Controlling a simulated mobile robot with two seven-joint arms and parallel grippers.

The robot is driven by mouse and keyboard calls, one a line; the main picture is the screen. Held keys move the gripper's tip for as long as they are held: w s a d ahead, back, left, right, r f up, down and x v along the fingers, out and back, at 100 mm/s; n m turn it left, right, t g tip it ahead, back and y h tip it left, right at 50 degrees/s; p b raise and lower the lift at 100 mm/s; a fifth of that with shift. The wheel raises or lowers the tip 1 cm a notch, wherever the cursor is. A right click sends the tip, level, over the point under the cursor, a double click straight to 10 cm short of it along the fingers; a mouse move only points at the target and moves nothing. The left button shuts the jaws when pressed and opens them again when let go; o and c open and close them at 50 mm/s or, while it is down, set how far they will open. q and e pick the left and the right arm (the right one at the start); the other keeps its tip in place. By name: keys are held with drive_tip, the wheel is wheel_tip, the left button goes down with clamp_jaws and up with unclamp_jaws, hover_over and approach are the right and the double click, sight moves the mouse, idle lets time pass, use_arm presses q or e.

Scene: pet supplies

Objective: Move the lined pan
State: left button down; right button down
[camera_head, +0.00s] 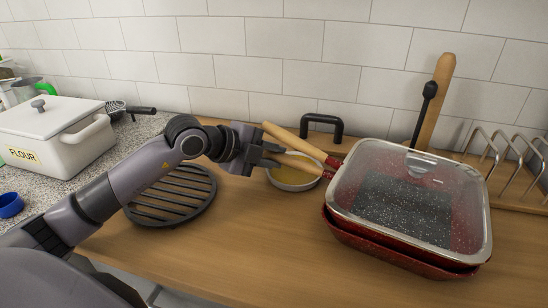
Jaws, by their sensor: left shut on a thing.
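A red speckled square pan (400,258) is on the wooden counter at the right, with a clear glass lid (405,195) over it. Its rims look doubled, like two stacked pans. Two wooden handles with red ends reach left from it, an upper one (292,138) and a lower one (303,163). My left gripper (274,155) is shut on the end of the lower handle. Which rim this handle joins is hidden. Whether the pan touches the counter is hard to tell. My right gripper is out of view.
A small bowl with yellowish contents (291,183) is under the handles. A black round grate (172,198) lies left. A black handle-shaped object (322,126), a wooden board (437,90) and a wire rack (505,155) stand behind. A white flour pot (55,135) is far left. The front middle counter is clear.

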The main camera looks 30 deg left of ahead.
use_arm(q)
drive_tip(key=c, duration=0.8)
unclamp_jaws()
drive_tip(key=shift+a, duration=0.15)
drive_tip(key=shift+c, duration=0.2)
drive_tip(key=b+v, duration=0.1)
drive_tip(key=v, duration=0.6)
drive_tip(key=shift+r, duration=0.1)
drive_tip(key=shift+s, duration=0.1)
